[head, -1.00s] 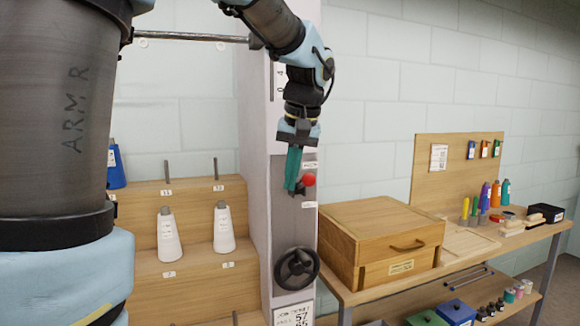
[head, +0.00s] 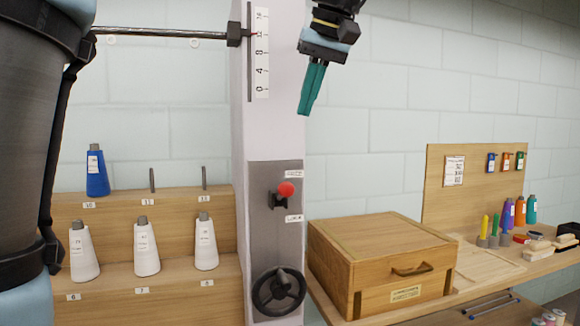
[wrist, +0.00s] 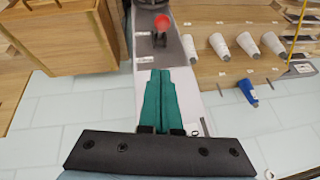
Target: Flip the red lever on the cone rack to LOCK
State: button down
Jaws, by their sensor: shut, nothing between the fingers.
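The red lever (head: 286,189) sticks out of a grey metal plate (head: 262,235) on the white post of the cone rack. Its round red knob stands just below a small upper label (head: 293,174) and above a lower label (head: 293,218) that seems to read LOCK. The knob also shows at the top of the wrist view (wrist: 162,22). My gripper (head: 305,110) has teal fingers, shut and empty. It hangs above and slightly right of the lever, clear of it. In the wrist view the fingertips (wrist: 160,75) point toward the lever with a gap between.
A black handwheel (head: 279,291) sits below the lever. White cones (head: 146,247) and a blue cone (head: 97,172) stand on the wooden steps at left. A wooden box (head: 385,262) is on the bench at right. Free air surrounds my gripper.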

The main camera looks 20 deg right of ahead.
jog(key=p, duration=0.1)
send_over(282, 195)
jog(key=w+d, duration=0.2)
jog(key=d, duration=0.1)
notch_tip(282, 195, down, 9)
jog(key=shift+s+a+f+p, duration=0.25)
jog(key=shift+s+f, duration=0.1)
jog(key=shift+f, duration=0.15)
jog(key=shift+s+a+f+p, duration=0.1)
jog(key=shift+s+f+p, duration=0.15)
jog(key=shift+f, duration=0.25)
jog(key=shift+s+a+f, duration=0.1)
jog(key=shift+s+f, duration=0.1)
jog(key=shift+f, duration=0.55)
